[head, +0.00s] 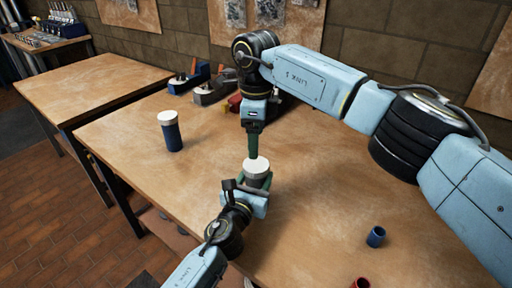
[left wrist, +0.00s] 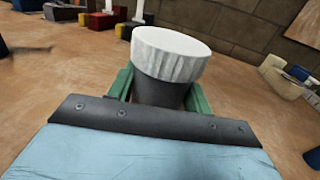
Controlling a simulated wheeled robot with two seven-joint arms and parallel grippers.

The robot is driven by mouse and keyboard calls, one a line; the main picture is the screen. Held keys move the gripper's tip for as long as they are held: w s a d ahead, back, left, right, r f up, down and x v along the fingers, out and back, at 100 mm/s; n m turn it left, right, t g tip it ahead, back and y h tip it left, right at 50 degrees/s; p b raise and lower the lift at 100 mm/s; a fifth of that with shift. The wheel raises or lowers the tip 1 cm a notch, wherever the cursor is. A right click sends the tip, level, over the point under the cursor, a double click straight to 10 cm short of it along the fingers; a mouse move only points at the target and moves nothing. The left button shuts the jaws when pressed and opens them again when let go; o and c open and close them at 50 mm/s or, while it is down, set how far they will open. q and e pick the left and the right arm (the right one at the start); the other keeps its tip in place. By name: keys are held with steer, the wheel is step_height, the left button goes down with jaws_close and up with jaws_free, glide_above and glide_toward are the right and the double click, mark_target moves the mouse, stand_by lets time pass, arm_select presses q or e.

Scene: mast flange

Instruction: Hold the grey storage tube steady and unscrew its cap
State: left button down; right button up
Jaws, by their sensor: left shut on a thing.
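The grey storage tube (head: 257,180) stands upright over the wooden table, its white cap (head: 256,166) on top. My left gripper (head: 255,186) is shut around the tube's body below the cap. In the left wrist view the dark grey tube (left wrist: 160,92) sits between green fingers, and the ribbed white cap (left wrist: 170,52) is on it. My right gripper (head: 253,148) points down just above and slightly left of the cap in the head view. Its green fingers show as one narrow shape, so its opening is hidden. Contact with the cap cannot be told.
A blue tube with a white lid (head: 172,135) stands left on the table (head: 320,180). A small blue cup (head: 376,236) and a red cup (head: 361,283) are at the front right. Hand planes (head: 212,90) lie at the back. A second table (head: 90,78) is at left.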

mark_target(256, 164)
steer(key=m, duration=0.5)
steer(key=shift+m, duration=0.4)
steer(key=m, duration=0.3)
steer(key=shift+m, duration=0.3)
steer(key=m, duration=0.5)
steer(key=shift+m, duration=0.4)
steer(key=m, duration=0.3)
steer(key=shift+m, duration=0.4)
steer(key=m, duration=0.5)
steer(key=shift+m, duration=0.3)
steer(key=m, duration=0.3)
steer(key=shift+m, duration=0.4)
steer(key=m, duration=0.3)
steer(key=shift+m, duration=0.3)
steer(key=m, duration=0.4)
steer(key=shift+m, duration=0.4)
steer(key=shift+f+m, duration=0.3)
step_height(256, 164, down, 7)
steer(key=shift+f, duration=0.2)
steer(key=shift+c, duration=0.5)
